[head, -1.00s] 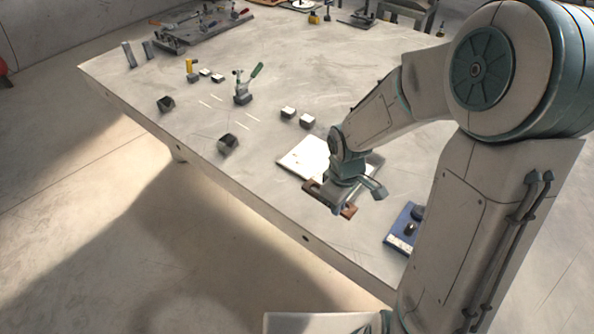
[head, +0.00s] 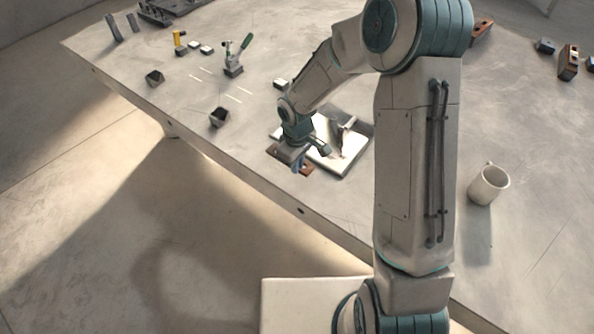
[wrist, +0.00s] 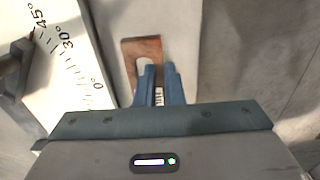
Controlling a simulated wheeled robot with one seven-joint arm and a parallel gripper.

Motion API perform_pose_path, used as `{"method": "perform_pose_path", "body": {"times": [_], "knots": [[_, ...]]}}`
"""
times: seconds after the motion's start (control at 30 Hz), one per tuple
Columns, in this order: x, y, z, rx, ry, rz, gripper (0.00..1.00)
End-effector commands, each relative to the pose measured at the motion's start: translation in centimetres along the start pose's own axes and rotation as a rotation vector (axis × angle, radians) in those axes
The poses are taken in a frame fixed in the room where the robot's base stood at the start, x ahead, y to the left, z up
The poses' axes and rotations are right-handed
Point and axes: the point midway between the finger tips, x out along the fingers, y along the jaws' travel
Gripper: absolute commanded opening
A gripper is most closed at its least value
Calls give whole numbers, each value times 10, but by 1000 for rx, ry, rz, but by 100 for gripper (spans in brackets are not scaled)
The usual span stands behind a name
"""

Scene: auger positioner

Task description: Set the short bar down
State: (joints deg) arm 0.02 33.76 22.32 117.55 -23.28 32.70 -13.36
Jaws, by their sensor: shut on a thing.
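The short bar is a brown slotted bar (wrist: 142,52) in the wrist view. My gripper (wrist: 159,88) has its two blue fingers closed around it, with a small striped patch between them. The bar's far, slotted end sticks out beyond the fingertips. In the head view the bar (head: 306,169) shows in part under my gripper (head: 297,165), near the table's front edge. It is low over the bare tabletop, beside the white angle board (head: 349,165). I cannot tell whether it touches the table. The rest of it is hidden by my gripper.
The white board's degree marks (wrist: 66,48) lie left of the bar in the wrist view. A dark metal piece (head: 342,130) is on the board. A mug (head: 488,184) stands to the right. Dark cups (head: 219,117) and a green-handled clamp (head: 235,60) stand left on the table.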

Motion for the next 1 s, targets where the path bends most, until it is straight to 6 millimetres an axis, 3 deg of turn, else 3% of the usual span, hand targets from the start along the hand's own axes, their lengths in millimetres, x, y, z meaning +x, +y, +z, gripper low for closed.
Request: {"method": "perform_pose_path", "body": {"times": [0.33, 0.7, 0.8, 1.0], "knots": [[36, -1, 0, -1, -1, -1, 0], [43, 0, 0, 0, 1, 0, 0], [42, 0, 0, 0, 0, -1, 30], [42, 0, 0, 0, 0, -1, 30]]}}
